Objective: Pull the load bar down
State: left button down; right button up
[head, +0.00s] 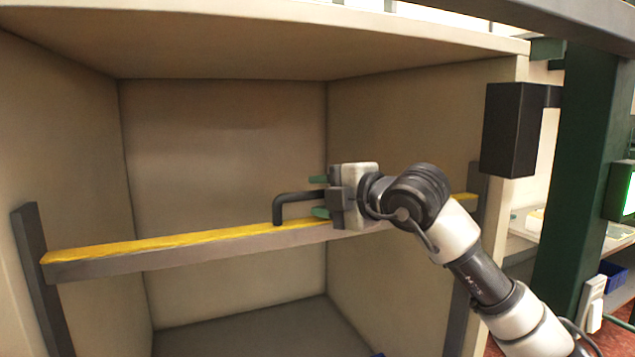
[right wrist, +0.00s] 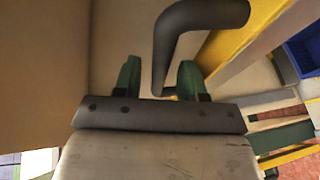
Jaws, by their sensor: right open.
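The load bar (head: 180,252), grey with a yellow top, spans the front of the beige box, raised well above its floor. A dark bent handle (head: 279,207) rises from the bar near its middle. My right gripper (head: 318,196) is at the handle from the right, its green fingers open, one above and one below the handle's horizontal arm. In the right wrist view the handle (right wrist: 190,25) reaches between the two open fingers (right wrist: 159,76), with a visible gap on at least one side. My left gripper is not in view.
Grey upright rails (head: 42,285) stand at both sides of the box opening. The beige box (head: 225,130) is empty inside apart from something blue at the bottom edge. A black block (head: 512,130) on a green post (head: 575,190) stands to the right of my arm.

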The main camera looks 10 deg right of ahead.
jog(key=shift+w+a+f, duration=0.1)
jog(key=shift+w+a, duration=0.25)
jog(key=shift+w, duration=0.1)
